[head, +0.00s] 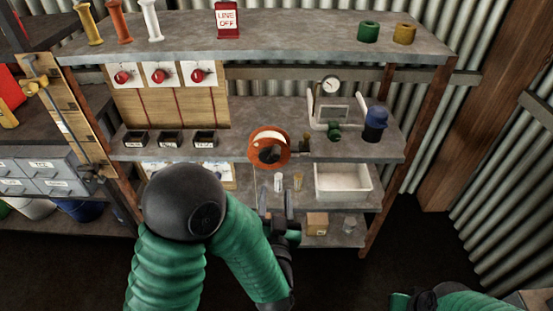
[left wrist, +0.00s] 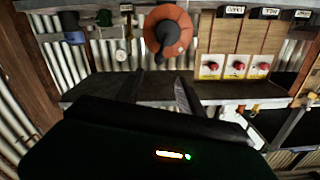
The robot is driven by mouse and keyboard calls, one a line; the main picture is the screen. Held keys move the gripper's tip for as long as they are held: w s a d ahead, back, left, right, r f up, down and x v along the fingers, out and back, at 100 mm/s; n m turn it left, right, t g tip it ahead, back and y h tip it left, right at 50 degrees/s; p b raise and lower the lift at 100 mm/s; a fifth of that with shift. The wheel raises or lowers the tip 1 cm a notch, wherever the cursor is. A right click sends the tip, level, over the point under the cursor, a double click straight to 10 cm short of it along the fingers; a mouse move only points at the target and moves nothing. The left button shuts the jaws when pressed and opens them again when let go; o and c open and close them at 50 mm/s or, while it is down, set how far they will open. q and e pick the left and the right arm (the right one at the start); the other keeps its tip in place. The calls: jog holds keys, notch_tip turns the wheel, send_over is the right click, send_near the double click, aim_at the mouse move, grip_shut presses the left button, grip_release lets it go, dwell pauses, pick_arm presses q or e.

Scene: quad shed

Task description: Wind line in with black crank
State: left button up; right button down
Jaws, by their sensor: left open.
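An orange reel (head: 283,143) with a pale face is mounted at the front of the middle shelf. The black crank (head: 268,155) sits on its face. My left gripper (head: 276,201) is below the reel, open and empty, apart from the crank. In the left wrist view, which is turned upside down, the orange reel (left wrist: 180,20) and the dark crank (left wrist: 160,52) lie just beyond the fingertips of my left gripper (left wrist: 157,88). Part of my right arm shows at the bottom right of the head view, but its gripper does not.
The shelf unit (head: 270,50) holds a red "LINE OFF" sign (head: 228,19) on top. A board with red knobs (head: 160,76) is left of the reel. A gauge (head: 330,84) and a blue-topped container (head: 375,122) stand right. A white tray (head: 343,195) sits lower right.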

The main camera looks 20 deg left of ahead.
aim_at(276, 158)
pick_arm(q)
jog(key=x, duration=1.5)
jog(key=shift+d, duration=0.1)
jog(key=shift+w, duration=0.35)
pick_arm(e)
jog(key=shift+a+f, duration=0.1)
jog(key=shift+f, duration=0.7)
pick_arm(q)
jog(key=shift+c, duration=0.2)
grip_shut()
